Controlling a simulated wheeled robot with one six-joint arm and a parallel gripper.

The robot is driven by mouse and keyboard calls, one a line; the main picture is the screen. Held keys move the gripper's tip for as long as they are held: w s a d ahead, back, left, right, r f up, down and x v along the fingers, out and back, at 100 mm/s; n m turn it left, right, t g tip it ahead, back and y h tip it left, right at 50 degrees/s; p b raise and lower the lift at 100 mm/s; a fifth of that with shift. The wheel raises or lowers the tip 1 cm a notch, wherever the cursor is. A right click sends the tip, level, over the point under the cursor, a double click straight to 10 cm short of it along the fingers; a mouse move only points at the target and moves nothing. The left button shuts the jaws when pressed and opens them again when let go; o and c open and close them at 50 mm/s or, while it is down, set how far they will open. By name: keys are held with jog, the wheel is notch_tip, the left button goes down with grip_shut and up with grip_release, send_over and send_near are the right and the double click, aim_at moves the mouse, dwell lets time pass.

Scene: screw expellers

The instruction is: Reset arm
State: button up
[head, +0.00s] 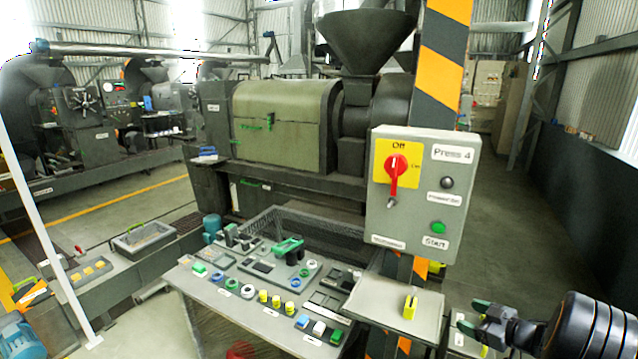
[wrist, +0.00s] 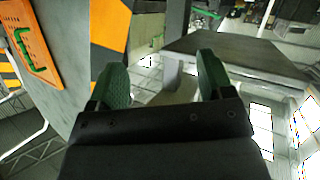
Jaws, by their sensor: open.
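My gripper (head: 470,318) is at the lower right of the head view, to the right of a small grey shelf and below the control box. In the wrist view my gripper (wrist: 163,85) shows two green-padded fingers spread apart with nothing between them. The fingers are open and empty. In the wrist view a post with orange and black stripes (wrist: 108,28) stands to the left, close to the left finger.
The Press 4 control box (head: 420,195) has a red switch handle (head: 396,172) pointing up and down. A yellow piece (head: 409,307) stands on the small shelf (head: 375,300). A workbench (head: 235,290) holds several tools and parts. Floor at the right is clear.

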jog(key=d+m+h, duration=0.4)
jog(key=d+h, duration=0.2)
jog(key=h, duration=0.2)
jog(key=s+a+r+m+g+h, duration=0.2)
jog(key=s+m+g+h, duration=0.3)
jog(key=s+a+r+g+y, duration=0.1)
jog(key=s+a+r, duration=0.1)
jog(key=s+a, duration=0.3)
jog(key=s+a+r+g+y, duration=0.1)
jog(key=s+a, duration=0.4)
jog(key=a, duration=0.9)
jog(key=s+a+r+g+y, duration=0.1)
jog(key=s+a+r+y, duration=0.2)
jog(key=a, duration=0.7)
notch_tip(320, 180, up, 2)
jog(key=shift+s+a+r+p, duration=0.15)
jog(key=shift+s+a+p, duration=0.15)
jog(key=shift+s, duration=0.7)
jog(key=shift+c, duration=0.3)
